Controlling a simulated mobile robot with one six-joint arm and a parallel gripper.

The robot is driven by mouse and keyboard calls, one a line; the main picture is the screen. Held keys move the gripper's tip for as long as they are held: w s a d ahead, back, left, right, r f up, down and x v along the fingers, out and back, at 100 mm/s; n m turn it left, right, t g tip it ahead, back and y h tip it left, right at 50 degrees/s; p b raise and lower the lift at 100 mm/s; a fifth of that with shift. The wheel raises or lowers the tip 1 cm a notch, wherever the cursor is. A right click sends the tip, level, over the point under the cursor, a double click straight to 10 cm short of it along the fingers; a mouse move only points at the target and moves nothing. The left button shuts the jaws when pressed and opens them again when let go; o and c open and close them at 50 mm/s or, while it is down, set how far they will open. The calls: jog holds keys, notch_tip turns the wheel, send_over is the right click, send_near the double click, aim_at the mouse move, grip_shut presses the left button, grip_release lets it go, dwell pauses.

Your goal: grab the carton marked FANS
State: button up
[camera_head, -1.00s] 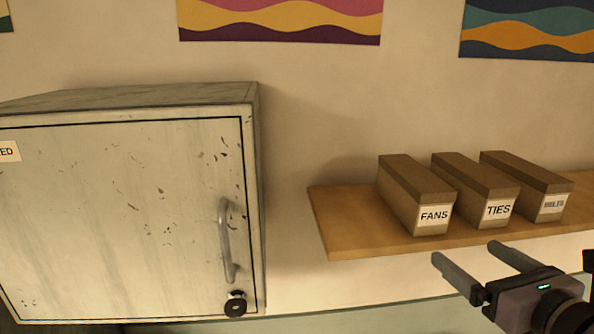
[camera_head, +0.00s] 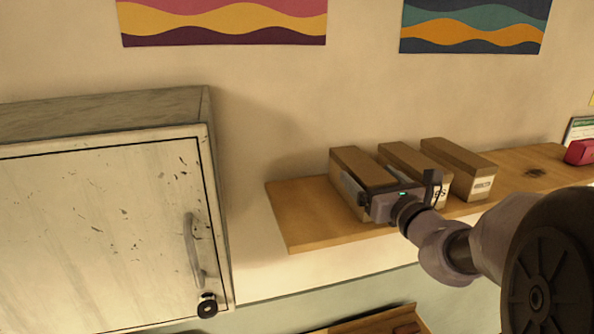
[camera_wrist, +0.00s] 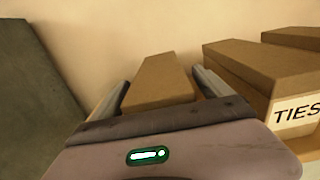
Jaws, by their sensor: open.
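The FANS carton (camera_head: 358,163) is a brown box at the left end of the row on the wooden shelf. Its label is hidden behind my gripper in the head view. My gripper (camera_head: 366,197) is at the carton's front end, with its jaws open. In the wrist view the carton (camera_wrist: 162,80) lies between the two fingers of my gripper (camera_wrist: 160,92), one finger along each side. I cannot tell whether either finger touches it. The carton stands on the shelf.
The TIES carton (camera_head: 408,160) stands close on the right, its label (camera_wrist: 297,112) partly seen in the wrist view. A third carton (camera_head: 460,165) stands beyond it. The shelf (camera_head: 290,215) is bare at its left end. A pale cabinet (camera_head: 110,230) stands left.

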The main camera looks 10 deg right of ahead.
jog(key=shift+w+a, duration=0.2)
jog(key=shift+w, duration=1)
jog(key=shift+s, duration=0.15)
jog(key=shift+s+d, duration=0.1)
jog(key=c, duration=1.7)
jog(key=shift+r, duration=0.1)
jog(key=shift+c, duration=0.2)
